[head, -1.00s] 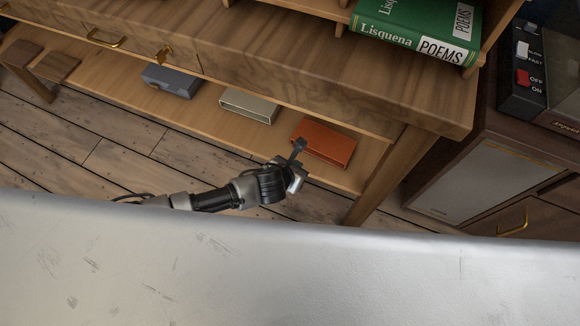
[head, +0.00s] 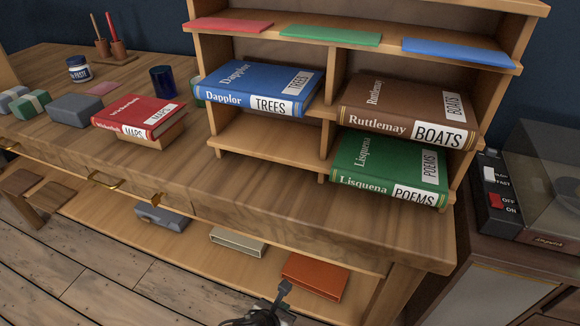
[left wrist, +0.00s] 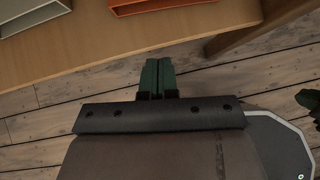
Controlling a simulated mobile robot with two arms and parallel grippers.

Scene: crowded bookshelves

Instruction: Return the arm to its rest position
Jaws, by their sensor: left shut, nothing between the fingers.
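My left gripper (head: 282,291) shows at the bottom edge of the head view, low in front of the desk's lower shelf. In the left wrist view its two dark green fingers (left wrist: 156,78) are together with nothing between them. They point towards the lower shelf's edge over the plank floor, apart from the shelf. Most of the left arm is below the head view.
An orange box (head: 315,276), a beige box (head: 237,242) and a grey box (head: 162,217) lie on the lower shelf (head: 200,258). The desk (head: 290,205) holds a bookcase with blue, brown and green books. A red book (head: 139,116) lies left. A cabinet (head: 490,270) stands right.

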